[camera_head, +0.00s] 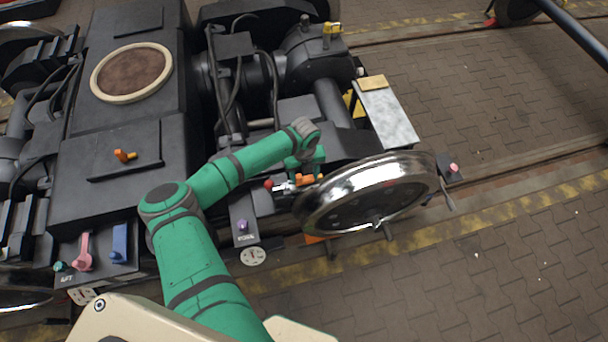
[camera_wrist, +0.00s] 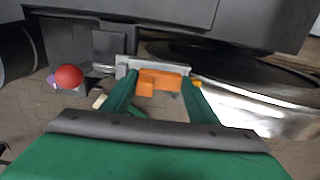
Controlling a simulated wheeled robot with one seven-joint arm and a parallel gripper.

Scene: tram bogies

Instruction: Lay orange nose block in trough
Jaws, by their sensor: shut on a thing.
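The orange nose block (camera_wrist: 160,80) is between the two green fingers of my gripper (camera_wrist: 160,98), which is shut on it. In the head view the block (camera_head: 305,180) shows as a small orange patch beside the shiny wheel, and my gripper (camera_head: 305,166) is just above it. A light grey metal piece (camera_wrist: 124,66), perhaps the trough, lies right behind the block in the wrist view. I cannot tell whether the block touches it or rests in it.
A red ball knob (camera_wrist: 68,77) is left of my gripper. The shiny wheel (camera_head: 370,192) stands close on the right. The dark bogie frame (camera_head: 108,200) fills the left. A grey plate (camera_head: 388,112) with a tan block (camera_head: 373,82) is behind the wheel. Paved floor lies open at right.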

